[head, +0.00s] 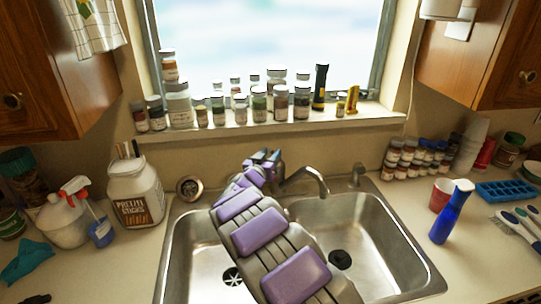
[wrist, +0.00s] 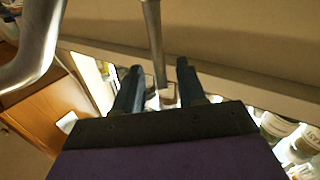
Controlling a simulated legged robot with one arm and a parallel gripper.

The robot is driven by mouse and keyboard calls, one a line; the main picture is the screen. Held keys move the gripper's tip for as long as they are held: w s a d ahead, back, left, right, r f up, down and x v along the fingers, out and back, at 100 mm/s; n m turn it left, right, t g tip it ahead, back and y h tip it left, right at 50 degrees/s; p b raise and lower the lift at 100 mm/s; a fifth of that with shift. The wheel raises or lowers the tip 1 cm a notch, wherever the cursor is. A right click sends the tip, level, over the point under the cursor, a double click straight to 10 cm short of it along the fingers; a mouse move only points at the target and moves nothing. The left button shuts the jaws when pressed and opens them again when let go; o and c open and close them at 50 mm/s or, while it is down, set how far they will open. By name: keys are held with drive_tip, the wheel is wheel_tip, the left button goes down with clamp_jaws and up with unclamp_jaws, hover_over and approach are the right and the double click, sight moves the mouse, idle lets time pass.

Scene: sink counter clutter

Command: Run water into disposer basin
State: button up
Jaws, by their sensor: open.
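The steel double sink (head: 195,240) has a left basin with a star-shaped drain (head: 232,277) and a right basin with a black drain (head: 340,260). The faucet spout (head: 312,177) arches over the right basin; no water stream shows. My gripper (head: 266,156) is at the faucet base, left of the spout, and partly hides it. In the wrist view, my gripper (wrist: 160,72) is open. A thin metal rod (wrist: 153,35), apparently the faucet lever, reaches between its two dark fingers; contact cannot be told. The curved spout (wrist: 35,50) is at the left.
Jars (head: 180,107) and a black flashlight (head: 320,87) line the sill behind the faucet. A pretzel jar (head: 135,190) and spray bottle (head: 75,210) stand left, a blue bottle (head: 450,213) right. A small knob (head: 357,175) stands behind the right basin.

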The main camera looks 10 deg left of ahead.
drive_tip(key=shift+w+d, duration=0.5)
drive_tip(key=shift+w, duration=0.25)
drive_tip(key=shift+w+a, duration=0.15)
drive_tip(key=shift+w, duration=0.1)
drive_tip(key=shift+a+f, duration=0.1)
drive_tip(key=shift+a, duration=0.35)
drive_tip(key=shift+d, duration=0.5)
drive_tip(key=c, duration=0.6)
clamp_jaws()
drive_tip(key=shift+a, duration=0.15)
